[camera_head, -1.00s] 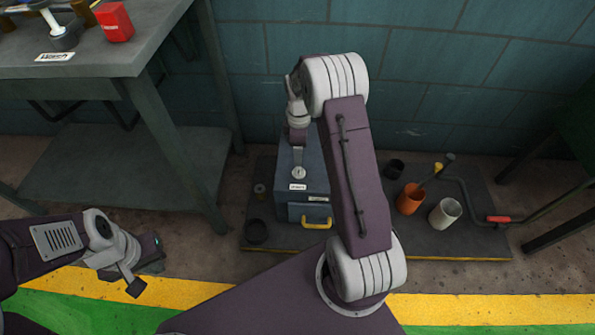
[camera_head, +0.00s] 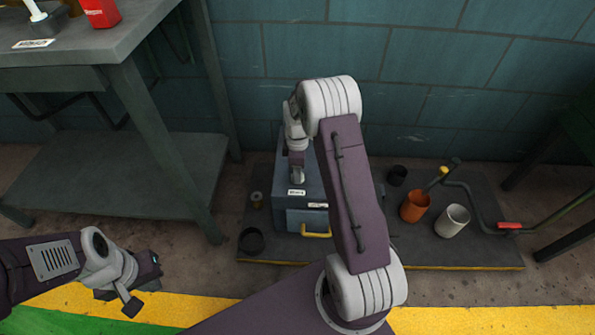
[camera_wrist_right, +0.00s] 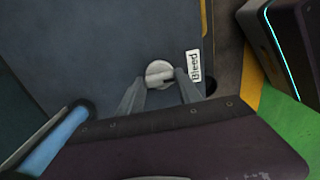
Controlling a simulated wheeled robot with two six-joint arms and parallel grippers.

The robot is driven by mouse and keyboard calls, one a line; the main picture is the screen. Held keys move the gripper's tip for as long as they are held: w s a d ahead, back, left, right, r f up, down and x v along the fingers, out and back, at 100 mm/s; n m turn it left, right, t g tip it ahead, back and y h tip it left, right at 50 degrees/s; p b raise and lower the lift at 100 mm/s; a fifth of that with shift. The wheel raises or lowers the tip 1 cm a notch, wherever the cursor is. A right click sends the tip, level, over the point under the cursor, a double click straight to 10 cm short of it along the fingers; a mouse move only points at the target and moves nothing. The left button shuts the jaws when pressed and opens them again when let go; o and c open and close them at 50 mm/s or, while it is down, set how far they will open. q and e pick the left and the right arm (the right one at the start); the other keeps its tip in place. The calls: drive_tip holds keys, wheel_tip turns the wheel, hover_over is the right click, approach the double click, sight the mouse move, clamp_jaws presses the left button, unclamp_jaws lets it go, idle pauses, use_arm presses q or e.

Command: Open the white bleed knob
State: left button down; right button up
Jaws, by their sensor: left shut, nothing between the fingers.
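The white bleed knob (camera_wrist_right: 158,68) is round with a raised bar, on the top face of a blue-grey box (camera_wrist_right: 85,40) beside a "Bleed" label (camera_wrist_right: 194,66). The box (camera_head: 314,182) also shows in the head view, where my right gripper hides the knob. My right gripper (camera_wrist_right: 163,82) is open, its two fingertips at either side of the knob's near edge; I cannot tell whether they touch it. In the head view my right gripper (camera_head: 297,178) points down at the box top. My left gripper (camera_head: 150,272) is shut and empty, low at the left, away from the box.
The box has a yellow handle (camera_head: 317,232) on its front and stands on a dark mat (camera_head: 440,253). A workbench (camera_head: 110,60) stands at the left.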

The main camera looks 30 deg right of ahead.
drive_tip(key=c, duration=0.4)
drive_tip(key=shift+r+m+p, duration=0.2)
drive_tip(key=shift+m+p, duration=0.1)
drive_tip(key=shift+p, duration=0.5)
drive_tip(key=m+p, duration=0.6)
drive_tip(key=p, duration=0.2)
drive_tip(key=shift+r+m+p, duration=0.1)
drive_tip(key=shift+m+p, duration=0.2)
drive_tip(key=shift+p, duration=0.1)
drive_tip(key=shift+m+p, duration=0.75)
drive_tip(key=shift+m, duration=0.15)
drive_tip(key=m+p, duration=0.2)
drive_tip(key=m, duration=0.2)
drive_tip(key=shift+p, duration=0.35)
drive_tip(key=m, duration=0.1)
drive_tip(key=m+p, duration=0.1)
drive_tip(key=m, duration=0.2)
drive_tip(key=shift+f+m+p, duration=0.25)
drive_tip(key=shift+m+p, duration=0.05)
drive_tip(key=shift+m, duration=0.3)
drive_tip(key=o, duration=1.4)
